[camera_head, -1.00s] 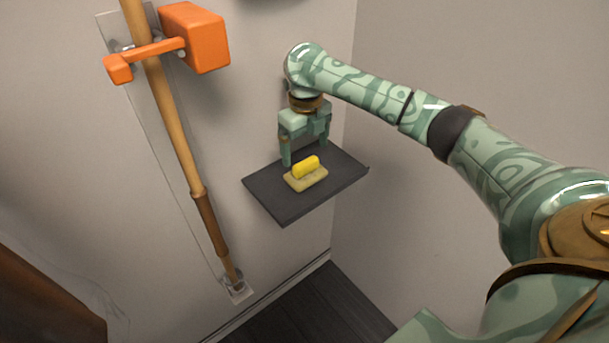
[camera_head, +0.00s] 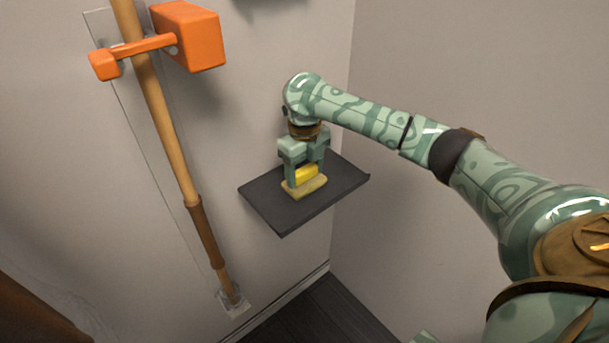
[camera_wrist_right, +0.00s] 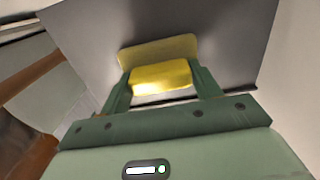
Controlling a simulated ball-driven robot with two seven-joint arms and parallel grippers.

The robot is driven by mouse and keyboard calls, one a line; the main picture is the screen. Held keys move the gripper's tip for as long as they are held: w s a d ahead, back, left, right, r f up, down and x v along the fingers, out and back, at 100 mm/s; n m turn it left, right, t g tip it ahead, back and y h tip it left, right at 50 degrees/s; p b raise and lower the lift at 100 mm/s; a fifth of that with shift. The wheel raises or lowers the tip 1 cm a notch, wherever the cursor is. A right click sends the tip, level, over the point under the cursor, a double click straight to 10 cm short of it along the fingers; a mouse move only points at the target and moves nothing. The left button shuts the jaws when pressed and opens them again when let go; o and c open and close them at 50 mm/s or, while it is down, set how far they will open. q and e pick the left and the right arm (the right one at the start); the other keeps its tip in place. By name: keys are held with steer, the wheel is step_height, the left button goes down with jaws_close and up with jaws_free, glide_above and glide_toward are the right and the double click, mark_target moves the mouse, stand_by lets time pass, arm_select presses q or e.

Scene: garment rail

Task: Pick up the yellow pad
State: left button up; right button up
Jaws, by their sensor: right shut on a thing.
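The yellow pad (camera_head: 305,187) has a flat pale yellow base and a bright yellow raised grip on top. It sits on the dark shelf (camera_head: 338,191). My right gripper (camera_head: 305,179) has come down over it from above and is shut on the raised grip. In the right wrist view, the two green fingers (camera_wrist_right: 163,84) stand on either side of the pad's grip (camera_wrist_right: 160,76), with the base (camera_wrist_right: 158,48) showing beyond. I cannot see a gap between the pad and the shelf. My left gripper is not in view.
A wooden pole (camera_head: 165,108) leans along the wall left of the shelf, with an orange bracket (camera_head: 188,38) near its top. The wall stands behind the shelf, and another wall is at the right. Bare shelf surrounds the pad.

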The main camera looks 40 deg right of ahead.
mark_target(305, 169)
steer(key=r+p, duration=0.1)
steer(key=r, duration=0.1)
steer(key=r+p, duration=0.2)
steer(key=shift+s+r, duration=0.2)
steer(key=shift+r, duration=0.1)
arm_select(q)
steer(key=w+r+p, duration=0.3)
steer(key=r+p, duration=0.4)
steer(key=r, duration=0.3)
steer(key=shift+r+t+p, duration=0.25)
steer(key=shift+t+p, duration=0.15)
arm_select(e)
steer(key=s+a+r, duration=0.2)
steer(key=s+r, duration=0.2)
steer(key=s, duration=0.2)
steer(key=s+a+r, duration=0.2)
steer(key=s+r, duration=0.2)
steer(key=s, duration=0.3)
steer(key=shift+a+r, duration=0.2)
steer(key=shift+a, duration=0.15)
steer(key=shift+o, duration=0.6)
steer(key=shift+w, duration=0.1)
